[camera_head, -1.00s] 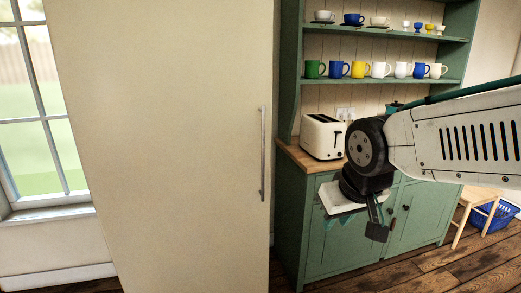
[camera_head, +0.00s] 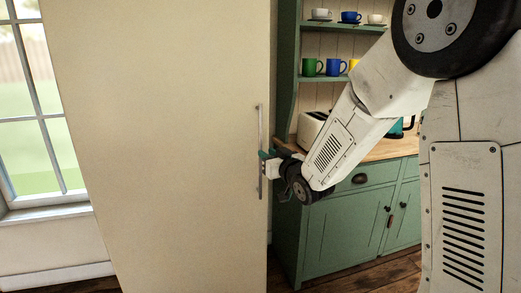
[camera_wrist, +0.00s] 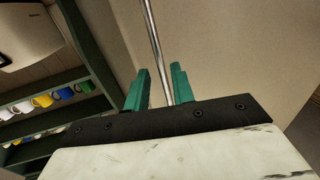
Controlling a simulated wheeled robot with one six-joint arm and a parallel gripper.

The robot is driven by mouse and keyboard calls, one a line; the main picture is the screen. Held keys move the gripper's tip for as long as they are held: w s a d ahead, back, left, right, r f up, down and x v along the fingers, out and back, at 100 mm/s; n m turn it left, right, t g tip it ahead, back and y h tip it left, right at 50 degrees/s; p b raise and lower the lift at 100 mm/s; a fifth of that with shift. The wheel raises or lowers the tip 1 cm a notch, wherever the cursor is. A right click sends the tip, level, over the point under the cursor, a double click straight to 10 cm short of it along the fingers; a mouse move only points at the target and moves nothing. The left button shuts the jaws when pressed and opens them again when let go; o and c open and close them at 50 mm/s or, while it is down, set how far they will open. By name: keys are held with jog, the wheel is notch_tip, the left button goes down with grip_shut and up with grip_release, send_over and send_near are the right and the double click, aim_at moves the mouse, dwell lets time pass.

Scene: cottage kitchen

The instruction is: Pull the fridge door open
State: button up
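The fridge door (camera_head: 160,140) is a tall cream panel that fills the left-centre of the head view and looks closed. Its slim vertical metal handle (camera_head: 260,122) is near the door's right edge. My gripper (camera_head: 264,157) is at the handle, around its middle height. In the wrist view, the green fingers of my gripper (camera_wrist: 160,80) stand apart, with the handle bar (camera_wrist: 153,38) running between them. Gaps show between the bar and both fingers, so the gripper is open around it.
A green dresser (camera_head: 340,235) with mugs on its shelves stands right of the fridge, close to my arm. A white toaster (camera_head: 311,129) is on its wooden top. A window (camera_head: 40,120) is at the left.

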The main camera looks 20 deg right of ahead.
jog(key=w, duration=0.2)
jog(key=w+a, duration=0.1)
jog(key=w, duration=0.2)
jog(key=shift+w, duration=0.35)
grip_shut()
jog(key=shift+s, duration=0.15)
